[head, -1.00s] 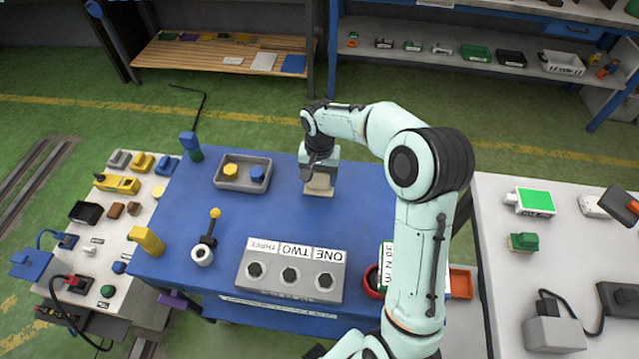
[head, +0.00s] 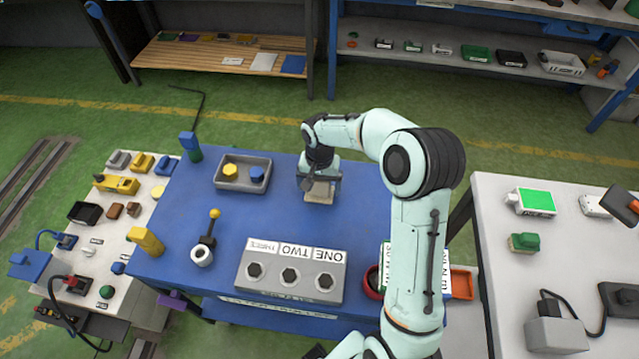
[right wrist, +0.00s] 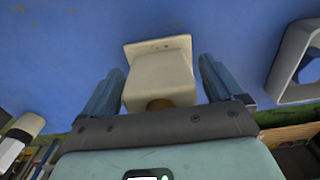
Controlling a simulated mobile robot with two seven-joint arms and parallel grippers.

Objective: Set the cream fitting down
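The cream fitting (head: 318,193) is a pale block with a wider flange, on or just above the far middle of the blue table (head: 225,212). My right gripper (head: 320,181) is directly over it. In the right wrist view the fitting (right wrist: 160,78) stands between the two fingers, with the flange away from the palm and a brown round part near the palm. The fingers sit wide apart near the palm's ends, with a narrow gap visible on the fitting's right side. Contact with the table is hard to tell. My left gripper is not in view.
A grey tray (head: 243,186) with yellow and blue pieces lies left of the fitting. A grey block with several sockets (head: 290,290), labelled ONE, TWO, THREE, stands at the front. Blue table is clear around the fitting.

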